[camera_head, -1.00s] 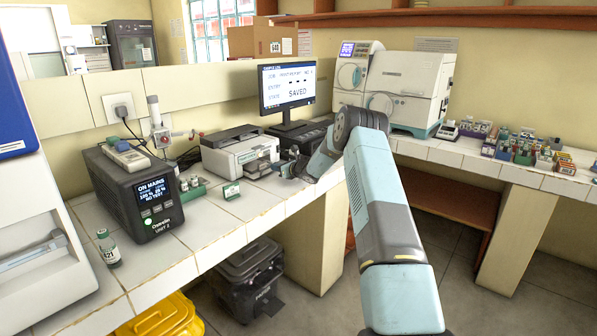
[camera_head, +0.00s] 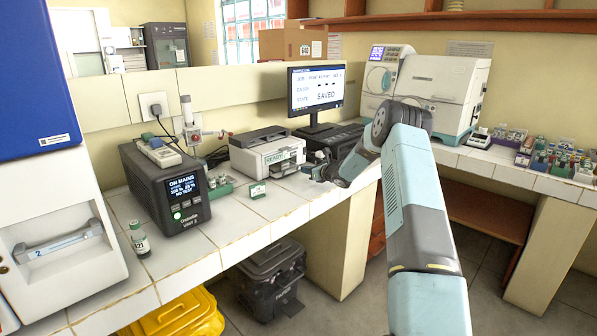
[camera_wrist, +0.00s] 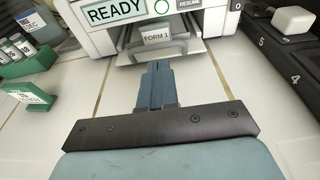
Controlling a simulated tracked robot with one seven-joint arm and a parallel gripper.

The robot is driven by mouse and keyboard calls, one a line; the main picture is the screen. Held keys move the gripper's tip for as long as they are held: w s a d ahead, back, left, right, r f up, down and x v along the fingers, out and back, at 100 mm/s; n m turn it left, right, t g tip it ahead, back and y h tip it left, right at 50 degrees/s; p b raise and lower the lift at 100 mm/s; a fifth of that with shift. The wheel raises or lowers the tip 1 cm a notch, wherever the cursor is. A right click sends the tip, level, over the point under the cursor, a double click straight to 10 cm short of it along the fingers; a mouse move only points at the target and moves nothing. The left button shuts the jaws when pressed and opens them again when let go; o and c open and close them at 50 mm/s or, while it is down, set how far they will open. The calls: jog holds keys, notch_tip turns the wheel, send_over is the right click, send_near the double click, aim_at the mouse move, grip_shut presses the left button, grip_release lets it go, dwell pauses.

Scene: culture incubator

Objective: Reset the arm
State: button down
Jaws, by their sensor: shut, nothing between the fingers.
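My arm (camera_head: 415,200) is light blue and reaches from the bottom right up to the bench, bending down at its dark joint. I cannot tell the exact height of the fingertips above the tiles.
A black power unit (camera_head: 168,188) and a small vial (camera_head: 139,238) stand on the left bench. A green vial rack (camera_wrist: 28,60) and a green sign holder (camera_wrist: 28,96) are left of my gripper; a dark keyed device (camera_wrist: 285,48) is right. The monitor (camera_head: 316,88) reads SAVED.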

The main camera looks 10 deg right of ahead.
jog(key=v, duration=0.8)
jog(key=shift+s, duration=0.1)
jog(key=s+a+r+n+g, duration=0.4)
jog(key=s+a+r+n, duration=0.5)
jog(key=s+r, duration=0.3)
jog(key=s+a+r+n+g, duration=0.4)
jog(key=s+a+r+n, duration=0.5)
jog(key=s, duration=0.5)
jog(key=s+a+r+n+g+h, duration=0.1)
jog(key=s+r+n+h, duration=0.15)
jog(key=s, duration=0.65)
jog(key=s+r+n+h, duration=0.1)
jog(key=s+r+n, duration=0.15)
jog(key=s, duration=0.65)
jog(key=s+d+n+h, duration=0.2)
jog(key=s+n, duration=0.1)
jog(key=s, duration=0.6)
jog(key=s+d+f+n+t+h, duration=0.1)
jog(key=s+d+n+h, duration=0.1)
jog(key=s, duration=0.7)
jog(key=shift+d+n, duration=0.75)
jog(key=shift+n, duration=0.25)
jog(key=shift+s, duration=0.15)
